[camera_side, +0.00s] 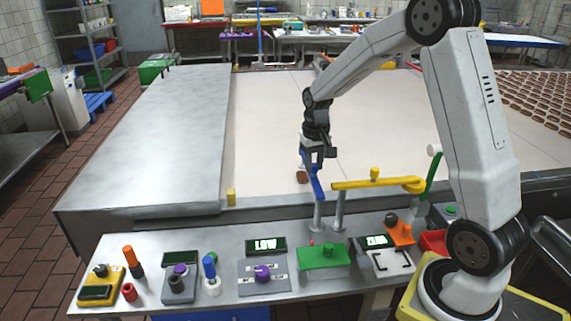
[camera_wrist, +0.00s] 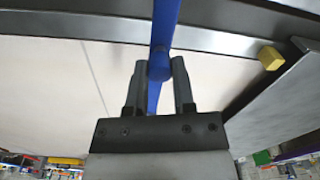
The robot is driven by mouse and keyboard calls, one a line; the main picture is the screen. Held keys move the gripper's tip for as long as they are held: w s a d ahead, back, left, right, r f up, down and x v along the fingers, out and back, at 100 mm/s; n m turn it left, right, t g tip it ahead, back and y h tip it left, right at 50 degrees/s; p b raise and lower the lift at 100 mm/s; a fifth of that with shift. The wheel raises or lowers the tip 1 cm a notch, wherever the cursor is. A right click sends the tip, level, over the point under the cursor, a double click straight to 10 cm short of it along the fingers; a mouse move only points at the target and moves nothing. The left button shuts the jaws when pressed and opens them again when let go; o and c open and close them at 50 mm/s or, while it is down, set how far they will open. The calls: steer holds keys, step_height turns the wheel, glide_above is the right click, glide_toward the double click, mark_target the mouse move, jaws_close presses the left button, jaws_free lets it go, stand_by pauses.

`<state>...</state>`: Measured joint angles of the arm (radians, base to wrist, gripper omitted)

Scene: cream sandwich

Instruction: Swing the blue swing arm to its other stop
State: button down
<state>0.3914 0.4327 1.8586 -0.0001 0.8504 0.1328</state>
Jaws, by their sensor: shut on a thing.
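The blue swing arm (camera_side: 316,187) stands on a post at the front edge of the pale work surface and points away from the console. My gripper (camera_side: 318,153) is at the far end of the blue arm. In the wrist view my gripper (camera_wrist: 160,75) has its two fingers on either side of a round blue knob on the blue swing arm (camera_wrist: 165,25), shut on it. A yellow arm (camera_side: 380,184) on its own post lies crosswise just right of the blue arm. The stops of the blue arm cannot be told apart in these views.
A console in front carries a green box (camera_side: 323,256), a display reading LOW (camera_side: 266,245), a purple knob (camera_side: 262,273) and several other controls. A small yellow block (camera_side: 231,197) stands on the surface edge left of the blue arm. The pale surface (camera_side: 265,130) behind is mostly clear.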

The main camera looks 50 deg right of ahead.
steer(key=shift+w+a, duration=0.1)
stand_by(0.7)
steer(key=a+n, duration=1)
steer(key=n, duration=0.8)
steer(key=shift+a, duration=0.25)
stand_by(0.4)
steer(key=shift+c, duration=2.2)
jaws_free()
steer(key=shift+r, duration=0.15)
step_height(320, 180, up, 8)
steer(key=shift+f, duration=0.2)
